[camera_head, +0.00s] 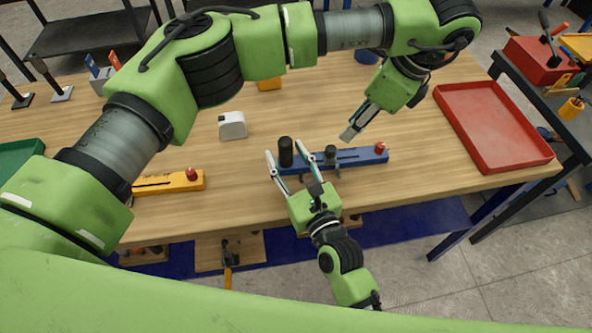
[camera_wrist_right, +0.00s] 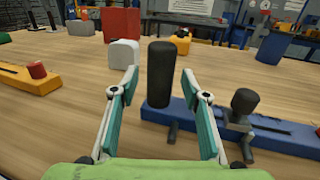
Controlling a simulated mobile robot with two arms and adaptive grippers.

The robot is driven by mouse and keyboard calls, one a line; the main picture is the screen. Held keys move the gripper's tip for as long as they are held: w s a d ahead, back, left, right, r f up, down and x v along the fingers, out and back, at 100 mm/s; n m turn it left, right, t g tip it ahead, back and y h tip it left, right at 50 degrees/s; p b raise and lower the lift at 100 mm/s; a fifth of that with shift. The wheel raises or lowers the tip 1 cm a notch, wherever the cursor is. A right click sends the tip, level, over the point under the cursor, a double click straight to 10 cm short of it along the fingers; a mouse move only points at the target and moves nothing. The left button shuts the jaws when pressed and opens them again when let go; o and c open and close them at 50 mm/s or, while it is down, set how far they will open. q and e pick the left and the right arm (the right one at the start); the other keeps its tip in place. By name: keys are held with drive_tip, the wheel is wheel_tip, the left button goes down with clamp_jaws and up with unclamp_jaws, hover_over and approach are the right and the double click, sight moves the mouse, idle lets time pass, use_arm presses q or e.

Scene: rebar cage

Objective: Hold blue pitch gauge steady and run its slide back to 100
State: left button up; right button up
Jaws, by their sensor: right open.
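The blue pitch gauge (camera_head: 358,157) lies on the wooden table, a long blue bar with a tall black post (camera_head: 285,150) at its left end. A shorter dark slide knob (camera_head: 330,153) stands near its middle and a red knob (camera_head: 380,148) at its right end. My right gripper (camera_head: 284,152) is open, its fingertips on either side of the black post. In the right wrist view the post (camera_wrist_right: 161,75) shows between the spread fingers, with no clear contact. My left gripper (camera_head: 349,133) hangs above and behind the bar, right of the slide knob; its finger gap is unclear. Scale marks are unreadable.
A yellow gauge (camera_head: 165,184) with a red knob lies to the left. A white block (camera_head: 232,126) stands behind the post. A red tray (camera_head: 495,125) lies at the right table end. My left arm crosses above the table.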

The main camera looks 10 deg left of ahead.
drive_tip(key=shift+w+a, duration=0.35)
drive_tip(key=shift+w, duration=0.2)
